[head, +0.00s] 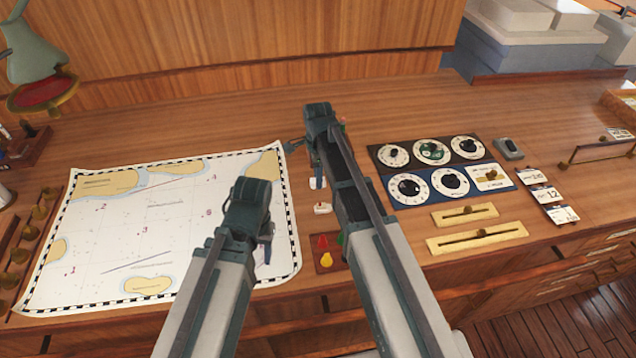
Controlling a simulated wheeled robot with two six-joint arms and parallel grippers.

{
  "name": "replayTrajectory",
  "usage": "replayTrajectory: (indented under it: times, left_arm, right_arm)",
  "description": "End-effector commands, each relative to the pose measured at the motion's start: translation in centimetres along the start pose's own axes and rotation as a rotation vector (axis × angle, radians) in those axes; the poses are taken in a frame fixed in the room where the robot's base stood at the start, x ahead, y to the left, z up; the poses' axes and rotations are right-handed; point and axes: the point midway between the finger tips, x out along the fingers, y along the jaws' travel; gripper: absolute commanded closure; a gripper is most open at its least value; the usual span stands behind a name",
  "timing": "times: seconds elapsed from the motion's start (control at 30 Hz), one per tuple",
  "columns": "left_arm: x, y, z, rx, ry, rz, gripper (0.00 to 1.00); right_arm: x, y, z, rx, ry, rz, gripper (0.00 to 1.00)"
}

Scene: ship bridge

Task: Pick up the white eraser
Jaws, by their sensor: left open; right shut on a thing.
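My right gripper (317,180) points down just right of the chart, largely hidden by its own wrist. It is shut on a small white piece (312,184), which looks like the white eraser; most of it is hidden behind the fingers. Another small whitish block (322,208) lies on the desk just in front of it; I cannot tell exactly what it is. My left gripper (265,250) is open over the chart's lower right part, its fingers partly hidden by its wrist.
The sea chart (140,235) covers the desk's left side. A small tray holds red (322,242) and yellow (326,259) pieces between my arms. Dial panels (408,188) and brass sliders (478,238) lie to the right. A green lamp (32,55) stands at the far left. The back of the desk is clear.

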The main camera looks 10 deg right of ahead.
Motion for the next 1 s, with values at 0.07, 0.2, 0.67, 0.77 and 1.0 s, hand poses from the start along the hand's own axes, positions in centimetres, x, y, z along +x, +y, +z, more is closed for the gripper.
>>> replayTrajectory:
  times: [0.07,0.2,0.67,0.77,1.0]
  left_arm:
    - [0.0,0.0,0.0,0.0,0.0,0.0,0.5]
    - [0.0,0.0,0.0,0.0,0.0,0.0,0.5]
    - [-3.0,-0.3,0.2,0.001,0.0,0.0,0.5]
    - [-4.3,-0.4,0.2,0.001,0.0,0.0,0.5]
    - [-4.1,-0.4,0.2,0.002,0.0,0.0,0.5]
  right_arm:
    - [0.0,0.0,0.0,0.0,0.0,0.0,1.0]
    - [0.0,0.0,0.0,0.0,0.0,0.0,1.0]
    - [-3.0,0.0,0.0,0.0,0.0,0.0,1.0]
    - [-4.3,0.0,0.0,0.0,0.0,0.0,1.0]
    - [-4.2,4.4,4.2,-0.005,0.0,0.0,1.0]
